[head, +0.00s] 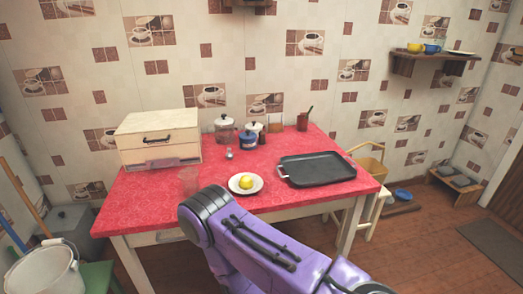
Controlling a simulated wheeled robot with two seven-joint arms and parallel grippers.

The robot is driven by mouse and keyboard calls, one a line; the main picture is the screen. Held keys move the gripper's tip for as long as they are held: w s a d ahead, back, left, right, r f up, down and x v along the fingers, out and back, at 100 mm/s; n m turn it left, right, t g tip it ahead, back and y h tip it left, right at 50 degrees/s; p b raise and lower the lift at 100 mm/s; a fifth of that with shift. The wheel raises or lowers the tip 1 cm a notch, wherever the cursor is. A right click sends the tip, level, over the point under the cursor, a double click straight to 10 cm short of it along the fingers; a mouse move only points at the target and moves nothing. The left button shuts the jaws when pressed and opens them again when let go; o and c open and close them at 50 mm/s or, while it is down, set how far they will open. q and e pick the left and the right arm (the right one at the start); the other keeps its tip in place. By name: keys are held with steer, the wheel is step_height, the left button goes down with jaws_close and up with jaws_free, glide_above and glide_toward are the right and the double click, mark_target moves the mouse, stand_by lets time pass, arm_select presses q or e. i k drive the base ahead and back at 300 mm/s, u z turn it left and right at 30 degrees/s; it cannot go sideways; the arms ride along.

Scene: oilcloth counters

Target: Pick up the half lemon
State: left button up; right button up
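A yellow half lemon (245,182) lies on a small white plate (259,184). The plate stands near the front edge of the red-covered table (300,197), around the middle. A purple arm of mine reaches in from the lower right, its rounded dark joint just in front of the table edge and below the plate. No gripper fingers show in the head view. My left arm is not in view.
A black tray (318,169) lies right of the plate. A clear glass (189,180) stands left of it. A wooden chair (371,185) is at the right.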

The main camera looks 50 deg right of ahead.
mark_target(246, 182)
steer(key=z, duration=0.7)
steer(key=i, duration=0.7)
steer(key=z, duration=0.65)
